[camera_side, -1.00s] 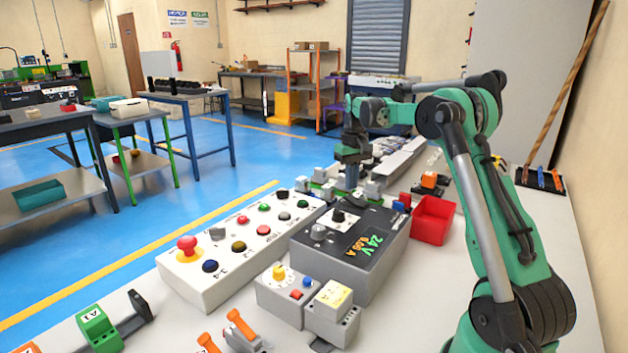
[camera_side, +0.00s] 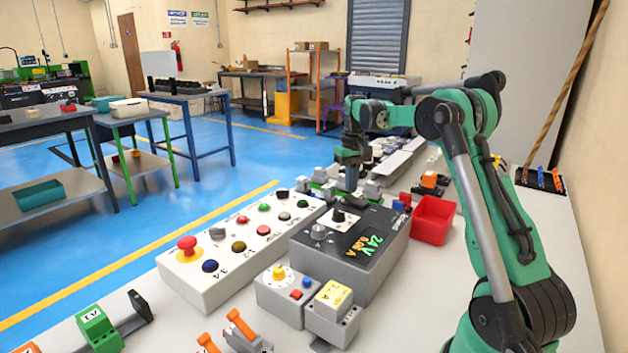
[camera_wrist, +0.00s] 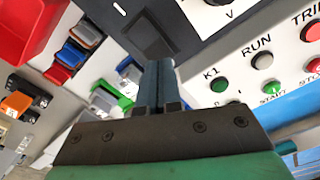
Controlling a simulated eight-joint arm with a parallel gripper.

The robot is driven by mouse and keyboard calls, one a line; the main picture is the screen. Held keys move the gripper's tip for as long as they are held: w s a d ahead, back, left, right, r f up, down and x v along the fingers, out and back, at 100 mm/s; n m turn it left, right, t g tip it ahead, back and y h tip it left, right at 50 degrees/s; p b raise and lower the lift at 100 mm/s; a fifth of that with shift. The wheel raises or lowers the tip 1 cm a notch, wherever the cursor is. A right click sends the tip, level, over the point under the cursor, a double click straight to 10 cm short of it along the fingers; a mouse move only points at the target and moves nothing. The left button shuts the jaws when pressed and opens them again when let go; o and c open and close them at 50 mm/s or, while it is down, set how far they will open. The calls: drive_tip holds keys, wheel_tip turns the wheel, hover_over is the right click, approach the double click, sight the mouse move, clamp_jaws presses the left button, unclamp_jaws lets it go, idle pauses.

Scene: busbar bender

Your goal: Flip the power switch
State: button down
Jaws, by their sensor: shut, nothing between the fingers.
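The grey power supply box (camera_side: 375,270) stands mid-bench in the side view, with a dark top and a lit green and orange display (camera_side: 366,244) reading 24 V. In the wrist view, a black square rocker, apparently the power switch (camera_wrist: 152,36), sits on the dark panel beside a small white mark. My gripper (camera_side: 349,188) is shut and empty, pointing down at the far end of the box. In the wrist view, its fingertips (camera_wrist: 157,64) are together just below the rocker and overlap its lower edge. I cannot tell whether they touch it, nor the rocker's position.
A white control box (camera_side: 235,262) with a red mushroom button and several coloured buttons stands left of the supply. A red bin (camera_side: 433,220) is at its right. Small terminal blocks (camera_wrist: 110,100) crowd the area around my gripper. A small grey control box (camera_side: 290,292) stands in front.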

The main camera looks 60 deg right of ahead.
drive_tip(key=shift+f, duration=1)
idle(0.3)
drive_tip(key=shift+r, duration=3.55)
drive_tip(key=shift+w+a+r, duration=0.1)
drive_tip(key=shift+a, duration=0.2)
drive_tip(key=s+a+r+n+t+h, duration=0.1)
drive_tip(key=a+n+t, duration=0.1)
drive_tip(key=a, duration=0.8)
drive_tip(key=s+a+n+t, duration=0.2)
drive_tip(key=a+t, duration=0.1)
drive_tip(key=a, duration=0.8)
drive_tip(key=s+a+f+n+t+y, duration=0.1)
drive_tip(key=s+a+f+n+t, duration=0.1)
drive_tip(key=s+a+f, duration=0.2)
drive_tip(key=shift+s+a, duration=0.15)
drive_tip(key=shift+a, duration=1)
